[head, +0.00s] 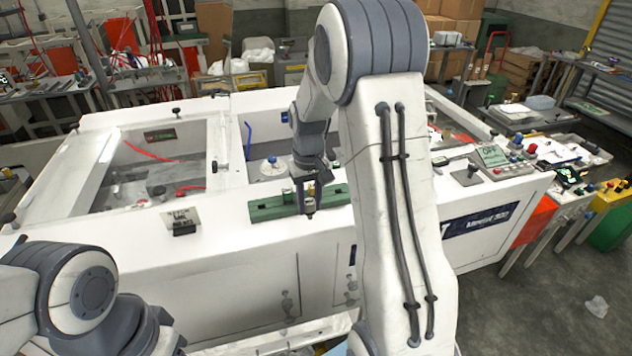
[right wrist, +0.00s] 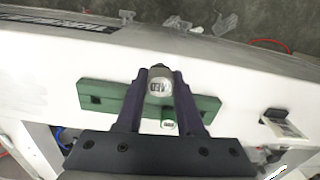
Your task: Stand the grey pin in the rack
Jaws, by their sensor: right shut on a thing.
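The grey pin (right wrist: 159,87) shows its round, lettered top between the fingers of my right gripper (right wrist: 160,78) in the right wrist view. The gripper is shut on it. The green rack (head: 268,208) is a long block on the white machine top, with a dark hole near one end in the right wrist view (right wrist: 96,98). In the head view my right gripper (head: 309,196) is over the rack's middle. I cannot tell whether the grey pin's lower end touches the rack. My left gripper is out of view.
A small sign on a dark stand (head: 181,218) is on the machine top left of the rack; it also shows in the right wrist view (right wrist: 286,124). A blue-topped knob (head: 272,162) is behind the rack. The machine's front edge lies close in front.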

